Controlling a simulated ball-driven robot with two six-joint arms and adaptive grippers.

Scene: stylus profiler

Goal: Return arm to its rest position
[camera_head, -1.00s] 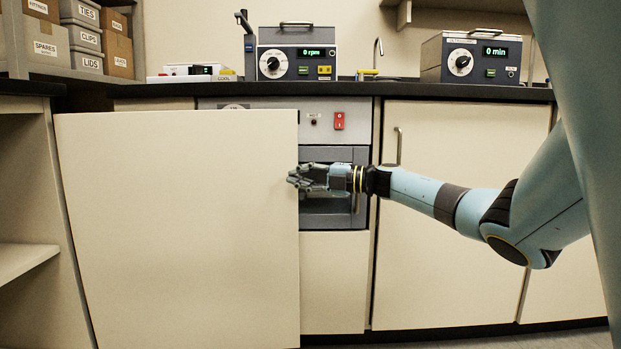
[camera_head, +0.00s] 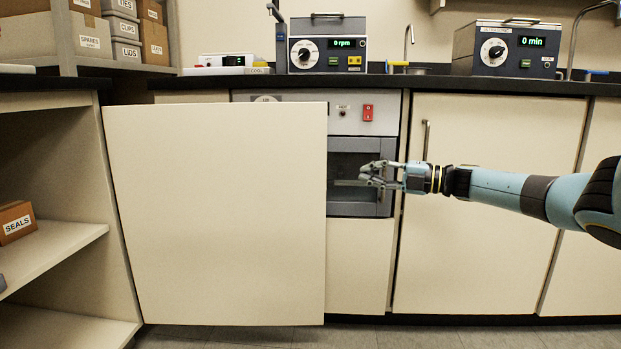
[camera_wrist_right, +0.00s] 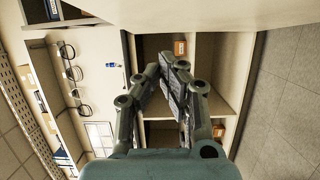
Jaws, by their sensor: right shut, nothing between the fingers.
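My right arm (camera_head: 515,190) reaches in from the right in the head view. Its gripper (camera_head: 366,176) is shut and empty, in front of the grey appliance (camera_head: 345,147) set into the cabinet, just right of the open cream door panel (camera_head: 215,205). I cannot tell whether it touches anything there. In the right wrist view the fingers of the right gripper (camera_wrist_right: 172,68) come together with nothing between them, and open shelves lie beyond. My left gripper is not in view.
The open door panel stands out across the cabinet front. Open shelves (camera_head: 55,245) with a SEALS box (camera_head: 16,222) are at left. A counter (camera_head: 450,84) carries a 0 rpm instrument (camera_head: 328,45) and a 0 min instrument (camera_head: 507,48). Floor (camera_head: 260,338) shows below.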

